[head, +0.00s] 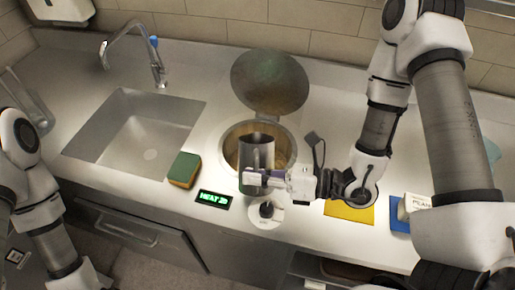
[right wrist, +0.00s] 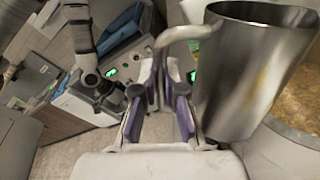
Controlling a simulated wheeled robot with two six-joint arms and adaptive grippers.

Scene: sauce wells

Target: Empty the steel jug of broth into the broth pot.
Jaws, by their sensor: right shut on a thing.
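The steel jug (head: 257,152) is held roughly upright in front of and partly over the round broth pot (head: 285,148), which is sunk in the counter. The jug hides part of the pot's opening, and a brownish interior shows around it. My right gripper (head: 255,178) is shut on the jug's handle. In the right wrist view the jug (right wrist: 250,75) stands to the right of the gripper (right wrist: 160,105), with its curved handle between the purple-padded fingers. The jug's contents are not visible. My left arm shows at the left edge, but its gripper is out of view.
The pot's round lid (head: 270,82) stands open behind it. A sink (head: 135,135) with a tap (head: 135,42) lies left. A green and orange sponge (head: 184,169), a green-lit display (head: 214,199) and a dark knob (head: 266,209) sit near the front. A yellow sheet (head: 350,213) lies right.

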